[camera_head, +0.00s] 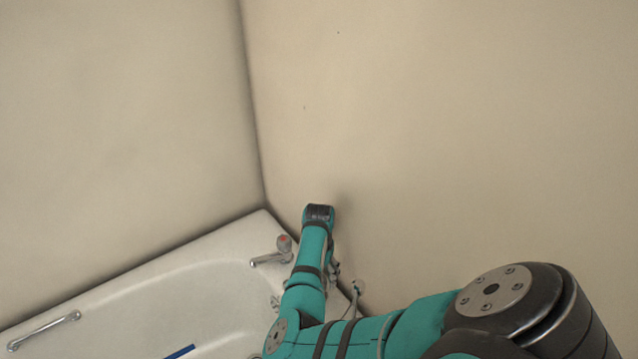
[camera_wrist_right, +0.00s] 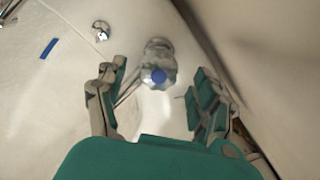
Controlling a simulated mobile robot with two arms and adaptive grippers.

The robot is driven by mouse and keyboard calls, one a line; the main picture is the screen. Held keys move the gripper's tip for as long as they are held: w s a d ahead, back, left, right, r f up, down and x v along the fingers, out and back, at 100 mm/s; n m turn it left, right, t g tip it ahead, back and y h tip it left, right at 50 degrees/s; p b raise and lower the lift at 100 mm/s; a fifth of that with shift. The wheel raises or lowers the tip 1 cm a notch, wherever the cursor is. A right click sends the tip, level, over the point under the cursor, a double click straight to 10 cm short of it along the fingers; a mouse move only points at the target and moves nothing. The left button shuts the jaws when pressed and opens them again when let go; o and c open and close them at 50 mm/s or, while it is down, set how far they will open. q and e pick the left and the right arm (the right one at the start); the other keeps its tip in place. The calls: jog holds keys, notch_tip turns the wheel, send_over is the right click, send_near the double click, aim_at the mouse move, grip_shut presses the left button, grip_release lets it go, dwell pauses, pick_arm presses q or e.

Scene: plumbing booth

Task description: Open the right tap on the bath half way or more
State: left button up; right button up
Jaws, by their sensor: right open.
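The right tap (camera_wrist_right: 158,72) is chrome with a blue mark on top, in the upper middle of the right wrist view. In the head view a chrome tap (camera_head: 357,288) at the bath's corner shows just right of my arm, partly hidden. My right gripper (camera_wrist_right: 162,88) is open, with one finger to the left and one to the right of the blue-marked tap. Nothing shows in its grip; I cannot tell if a finger touches the tap. The other tap (camera_head: 284,246), with a red mark, stands left of my right arm. My left gripper is out of view.
The white bath (camera_head: 215,262) lies along two beige walls (camera_head: 440,120) meeting in a corner. A chrome handle (camera_head: 44,331) is on its left part, and a blue strip (camera_head: 180,352) lies inside. A chrome fitting (camera_wrist_right: 101,31) shows in the wrist view. A wall stands close at right.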

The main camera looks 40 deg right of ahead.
jog(key=shift+f, duration=1.7)
jog(key=c, duration=1.2)
jog(key=shift+o, duration=0.2)
